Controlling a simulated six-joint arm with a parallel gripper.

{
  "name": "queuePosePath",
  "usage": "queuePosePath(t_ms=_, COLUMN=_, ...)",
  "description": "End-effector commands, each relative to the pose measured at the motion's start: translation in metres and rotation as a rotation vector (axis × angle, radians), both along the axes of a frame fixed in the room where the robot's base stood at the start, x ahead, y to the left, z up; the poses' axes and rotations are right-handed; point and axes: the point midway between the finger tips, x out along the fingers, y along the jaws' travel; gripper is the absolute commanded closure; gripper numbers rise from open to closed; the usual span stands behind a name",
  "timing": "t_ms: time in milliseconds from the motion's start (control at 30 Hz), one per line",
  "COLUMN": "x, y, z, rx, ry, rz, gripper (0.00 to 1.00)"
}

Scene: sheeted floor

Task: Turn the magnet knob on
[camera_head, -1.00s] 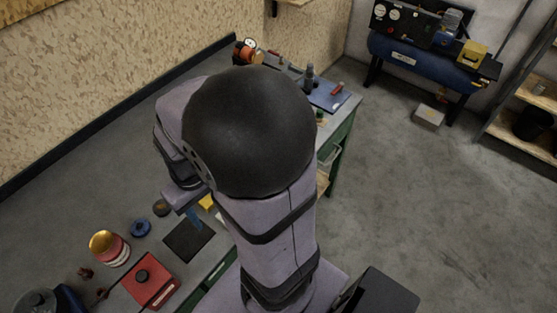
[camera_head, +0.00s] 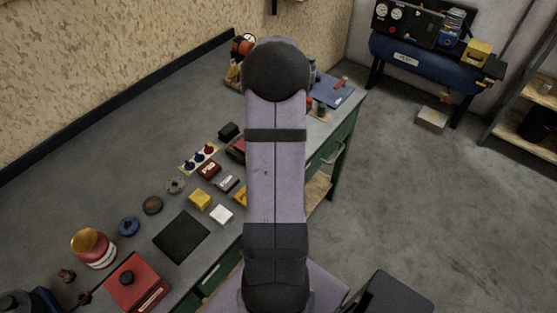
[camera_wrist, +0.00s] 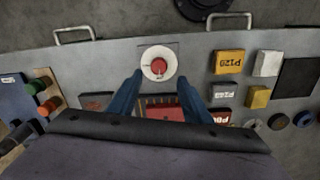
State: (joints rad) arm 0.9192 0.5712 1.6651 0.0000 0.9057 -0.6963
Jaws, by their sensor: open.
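A round white dial with a red knob (camera_wrist: 158,67) at its centre lies near the bench's edge in the wrist view. It is the only thing there that looks like the magnet knob. In the head view it does not show and is probably behind my arm. My gripper (camera_wrist: 160,76) has its two blue fingers apart, one on each side below the dial, with nothing between them gripped. I cannot tell how high the fingertips are above the knob. A red block-like thing (camera_wrist: 163,112) shows between the fingers, partly hidden by my wrist.
Yellow (camera_wrist: 228,62) and white (camera_wrist: 267,63) blocks lie right of the dial, beside a black mat (camera_head: 181,237). A red box with a black knob (camera_head: 137,285) stands at the near left. Coloured handles (camera_wrist: 46,105) stand left. Drawer handles (camera_wrist: 74,34) project from the bench.

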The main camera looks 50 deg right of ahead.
Motion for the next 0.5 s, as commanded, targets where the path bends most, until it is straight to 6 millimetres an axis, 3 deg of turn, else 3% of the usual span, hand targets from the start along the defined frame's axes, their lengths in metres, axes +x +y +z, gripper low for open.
queuePosePath(t_ms=267, x=-0.001, y=-0.002, z=-0.006, rx=0.002, ry=0.002, rz=0.000, gripper=0.55)
queuePosePath(t_ms=500, x=-0.002, y=-0.001, z=-0.033, rx=0.004, ry=0.003, rz=0.000, gripper=0.55)
